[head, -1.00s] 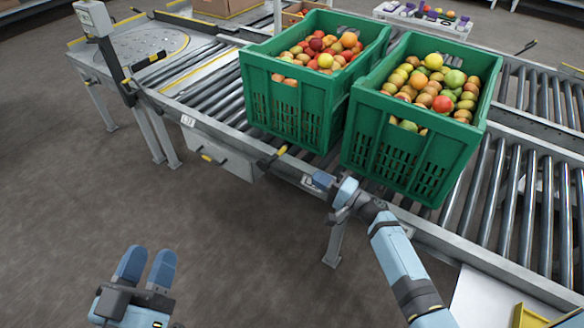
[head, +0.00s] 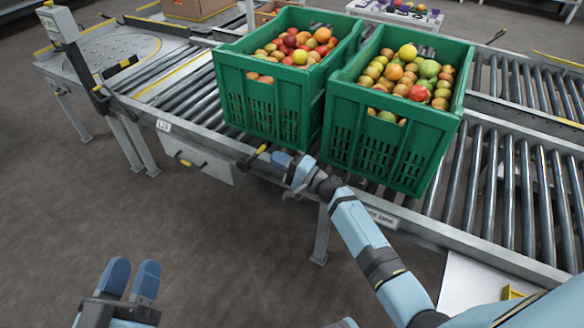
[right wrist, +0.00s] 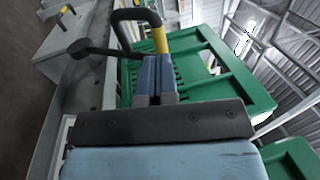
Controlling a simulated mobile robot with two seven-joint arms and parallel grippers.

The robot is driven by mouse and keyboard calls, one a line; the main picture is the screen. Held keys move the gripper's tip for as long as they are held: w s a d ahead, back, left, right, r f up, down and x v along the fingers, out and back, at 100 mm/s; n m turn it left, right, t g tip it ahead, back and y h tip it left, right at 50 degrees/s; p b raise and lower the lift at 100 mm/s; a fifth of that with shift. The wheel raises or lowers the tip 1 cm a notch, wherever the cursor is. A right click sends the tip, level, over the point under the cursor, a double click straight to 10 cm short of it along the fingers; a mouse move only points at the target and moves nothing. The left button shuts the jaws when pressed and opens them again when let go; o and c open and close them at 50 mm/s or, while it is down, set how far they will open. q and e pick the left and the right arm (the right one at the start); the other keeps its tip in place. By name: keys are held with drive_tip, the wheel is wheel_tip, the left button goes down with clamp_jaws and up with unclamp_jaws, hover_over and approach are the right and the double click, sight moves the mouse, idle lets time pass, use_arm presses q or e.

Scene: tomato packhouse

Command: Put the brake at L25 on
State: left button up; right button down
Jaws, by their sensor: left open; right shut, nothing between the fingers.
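A brake lever with a yellow grip and a black lower end (head: 255,155) sits on the near conveyor rail, below the left green crate. In the right wrist view its yellow part (right wrist: 160,40) shows just beyond my fingertips. My right gripper (head: 283,159) is shut and empty, close to the right of the lever; I cannot tell whether they touch. Its blue fingers (right wrist: 155,78) are together in the right wrist view. My left gripper (head: 131,278) is open and empty at the lower left, over the floor. A small label plate (head: 163,125) is on the rail further left; its text is too small to read surely.
Two green crates of tomatoes, left (head: 228,92) and right (head: 340,120), stand on the roller conveyor (head: 520,190). A second yellow-black handle (head: 184,160) is on the grey box (head: 210,168) under the rail. A control post (head: 75,45) stands at left. The floor in front is clear.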

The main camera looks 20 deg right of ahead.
drive_tip(key=x, duration=0.2)
drive_tip(key=shift+w+a+r, duration=0.1)
drive_tip(key=shift+w+a, duration=0.15)
